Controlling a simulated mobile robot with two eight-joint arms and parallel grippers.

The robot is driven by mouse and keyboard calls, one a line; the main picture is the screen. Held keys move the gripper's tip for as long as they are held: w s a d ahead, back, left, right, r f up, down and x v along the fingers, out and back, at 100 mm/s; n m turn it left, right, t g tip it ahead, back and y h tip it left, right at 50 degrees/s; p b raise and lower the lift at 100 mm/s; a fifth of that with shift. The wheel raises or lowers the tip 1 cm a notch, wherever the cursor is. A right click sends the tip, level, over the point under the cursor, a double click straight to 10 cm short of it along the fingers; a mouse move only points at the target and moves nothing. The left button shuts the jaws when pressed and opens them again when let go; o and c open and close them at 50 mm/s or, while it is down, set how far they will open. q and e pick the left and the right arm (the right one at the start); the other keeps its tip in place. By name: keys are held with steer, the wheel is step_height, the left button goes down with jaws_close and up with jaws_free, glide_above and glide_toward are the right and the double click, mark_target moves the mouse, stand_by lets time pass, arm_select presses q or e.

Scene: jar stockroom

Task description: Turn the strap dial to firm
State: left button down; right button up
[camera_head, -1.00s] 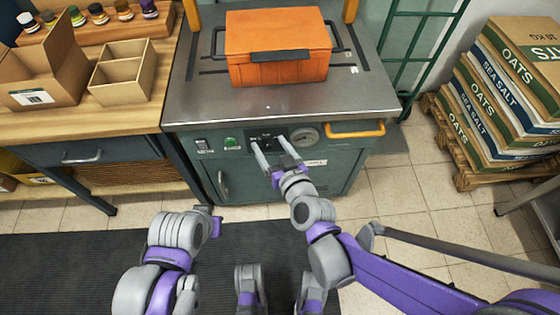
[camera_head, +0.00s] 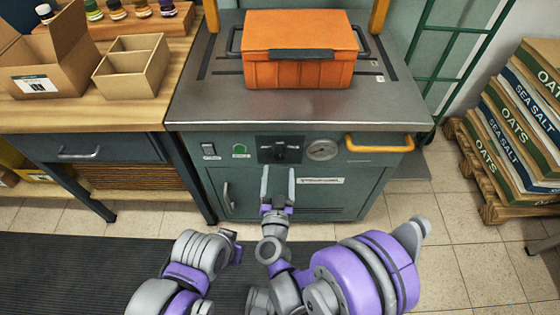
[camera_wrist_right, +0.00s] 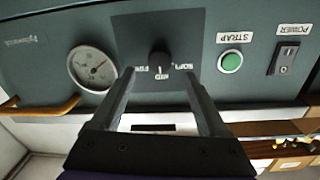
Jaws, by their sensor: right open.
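The strap dial (camera_head: 280,150) is a black knob on a dark square plate on the front of the green strapping machine (camera_head: 300,194). In the right wrist view, upside down, the knob (camera_wrist_right: 160,62) shows with SOFT, MID and FIRM marks around it. Its pointer seems to be at MID, though it is small. My right gripper (camera_head: 278,170) is open and empty just below the dial in the head view, fingers toward the panel. In the wrist view its fingertips (camera_wrist_right: 158,78) flank the knob, apart from it. My left arm is folded at the bottom; no fingers show.
A green strap button (camera_head: 239,149) and power switch (camera_head: 208,150) sit left of the dial, a round gauge (camera_head: 322,150) and orange handle (camera_head: 380,142) right. An orange crate (camera_head: 300,62) stands on the machine's top. Sacks (camera_head: 520,115) are stacked at right.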

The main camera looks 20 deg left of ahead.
mark_target(280, 158)
steer(key=x, duration=0.5)
steer(key=shift+b, duration=0.3)
jaws_close()
steer(key=shift+m, duration=0.3)
steer(key=m, duration=1.1)
steer(key=shift+g+y, duration=0.3)
stand_by(0.4)
